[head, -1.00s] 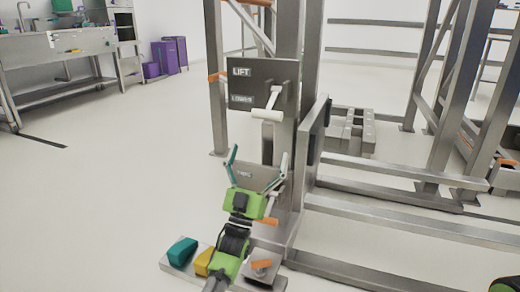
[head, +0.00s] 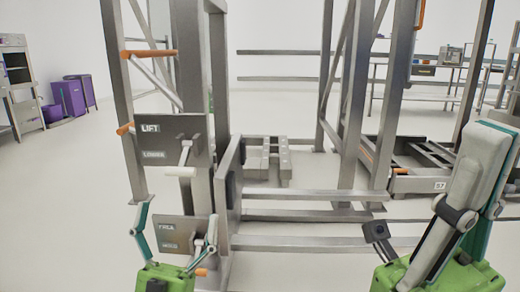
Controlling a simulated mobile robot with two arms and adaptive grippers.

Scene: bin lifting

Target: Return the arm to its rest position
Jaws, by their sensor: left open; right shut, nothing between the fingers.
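My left gripper (head: 176,226) is at the lower left, its green body at the bottom edge and its two teal-and-grey fingers spread upward. It is open and empty, in front of a small lower dark panel (head: 176,229). My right gripper (head: 494,138) is large and close at the right edge, pointing up with its fingers together. It is shut, and nothing shows between the fingers. The arms behind both grippers are mostly out of the picture.
A grey lift frame (head: 190,80) stands just beyond my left gripper. Its upper panel (head: 165,140) reads LIFT and LOWER and has a white-handled lever (head: 180,171). Low rails (head: 310,217) run to the right. Purple bins (head: 70,97) stand far left; floor at left is clear.

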